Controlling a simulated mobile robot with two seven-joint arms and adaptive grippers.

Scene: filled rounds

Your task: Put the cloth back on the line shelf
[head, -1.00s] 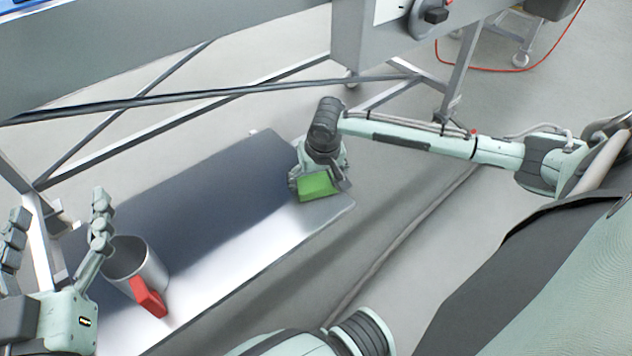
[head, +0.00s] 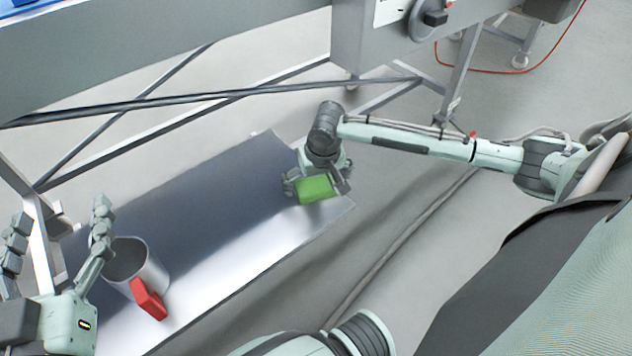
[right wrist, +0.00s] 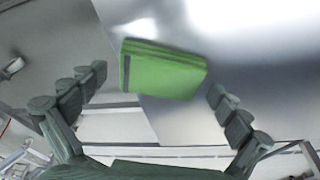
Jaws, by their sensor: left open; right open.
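The cloth (head: 315,189) is a green folded block lying at the near right end of the line shelf (head: 240,225), a flat grey metal surface. In the right wrist view the cloth (right wrist: 165,70) lies near the shelf edge, between and just beyond my fingertips. My right gripper (head: 318,180) is open over the cloth, one finger to each side; in the wrist view neither finger visibly presses on it. My left gripper (head: 60,215) is open and empty at the far left, beside a metal pitcher.
The grey metal pitcher (head: 133,262) with a red handle (head: 149,300) stands at the left end of the shelf. A steel machine frame (head: 210,95) with diagonal braces runs behind the shelf. A red hose (head: 490,71) lies on the floor at the back right.

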